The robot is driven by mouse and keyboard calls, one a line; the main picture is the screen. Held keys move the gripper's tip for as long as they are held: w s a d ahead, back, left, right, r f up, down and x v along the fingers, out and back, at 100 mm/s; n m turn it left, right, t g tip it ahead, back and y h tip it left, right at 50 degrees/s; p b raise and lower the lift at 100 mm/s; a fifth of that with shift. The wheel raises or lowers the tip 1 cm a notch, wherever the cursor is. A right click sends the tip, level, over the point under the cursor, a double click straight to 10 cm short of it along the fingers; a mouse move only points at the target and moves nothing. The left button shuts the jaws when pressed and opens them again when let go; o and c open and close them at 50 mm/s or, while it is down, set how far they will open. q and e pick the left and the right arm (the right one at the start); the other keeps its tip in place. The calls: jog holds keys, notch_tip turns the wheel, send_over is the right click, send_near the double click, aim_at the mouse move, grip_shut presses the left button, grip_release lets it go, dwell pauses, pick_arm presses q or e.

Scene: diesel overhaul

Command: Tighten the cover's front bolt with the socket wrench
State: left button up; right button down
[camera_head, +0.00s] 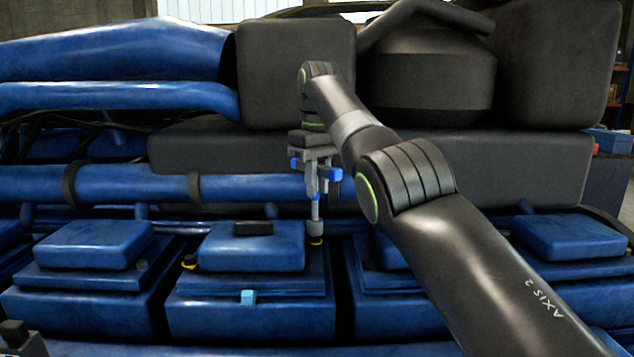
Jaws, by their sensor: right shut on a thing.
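A blue cover (225,250) sits on the engine block, left of centre. A bolt with a yellow ring (316,241) is at its right edge, and another yellow-ringed bolt (190,262) is at its left edge. My right gripper (315,178) is shut on the socket wrench (316,212), which hangs upright below the fingers. The wrench's socket end is at the right-hand bolt and hides most of it; I cannot tell whether it is fully seated. My left gripper is not seen.
A small black block (253,228) lies on top of the cover. Similar blue covers stand to the left (95,243) and right (568,236). A blue pipe (130,185) and a large dark housing (290,65) rise behind. A dark shape (20,335) shows at the lower left corner.

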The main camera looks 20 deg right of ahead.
jog(key=shift+d+n, duration=0.1)
jog(key=shift+n, duration=1.9)
